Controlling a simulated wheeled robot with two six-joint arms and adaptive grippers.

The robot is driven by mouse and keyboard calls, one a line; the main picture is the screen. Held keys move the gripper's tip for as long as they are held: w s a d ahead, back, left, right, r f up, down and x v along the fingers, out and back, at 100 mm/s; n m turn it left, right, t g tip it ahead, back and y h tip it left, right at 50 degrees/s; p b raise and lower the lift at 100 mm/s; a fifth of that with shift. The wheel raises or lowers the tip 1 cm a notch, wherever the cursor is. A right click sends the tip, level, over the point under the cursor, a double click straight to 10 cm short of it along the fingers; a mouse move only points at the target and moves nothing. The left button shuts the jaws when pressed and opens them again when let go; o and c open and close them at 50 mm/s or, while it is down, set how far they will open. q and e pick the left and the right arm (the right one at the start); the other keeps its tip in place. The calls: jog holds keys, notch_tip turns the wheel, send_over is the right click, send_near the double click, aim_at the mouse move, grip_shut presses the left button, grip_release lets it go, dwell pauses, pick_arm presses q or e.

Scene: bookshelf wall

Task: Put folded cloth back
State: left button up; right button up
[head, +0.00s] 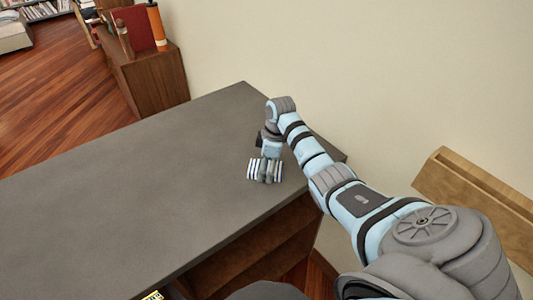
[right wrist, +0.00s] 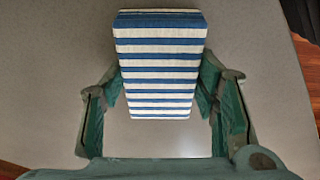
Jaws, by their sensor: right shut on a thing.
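The folded cloth (right wrist: 160,65) has blue and white stripes. In the right wrist view it sits between the two fingers of my right gripper (right wrist: 160,95), which is shut on it. In the head view the cloth (head: 252,168) shows small at the gripper, over the right part of the grey tabletop (head: 130,180). My right gripper (head: 267,170) points down there. I cannot tell whether the cloth touches the top. My left gripper is not in view.
A wooden cabinet (head: 155,80) with a red book (head: 135,27) and an orange bottle (head: 156,25) stands at the back left. A wooden ledge (head: 480,200) is on the right by the wall. Most of the tabletop is bare. Open shelves (head: 255,245) lie below its front edge.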

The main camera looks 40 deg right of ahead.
jog(key=shift+s+r, duration=0.1)
jog(key=shift+r, duration=0.05)
jog(key=shift+f, duration=0.2)
jog(key=o, duration=1.2)
notch_tip(320, 180, up, 12)
jog(key=s+d+p, duration=0.1)
jog(key=p, duration=0.1)
jog(key=shift+r, duration=0.2)
jog(key=shift+d, duration=0.15)
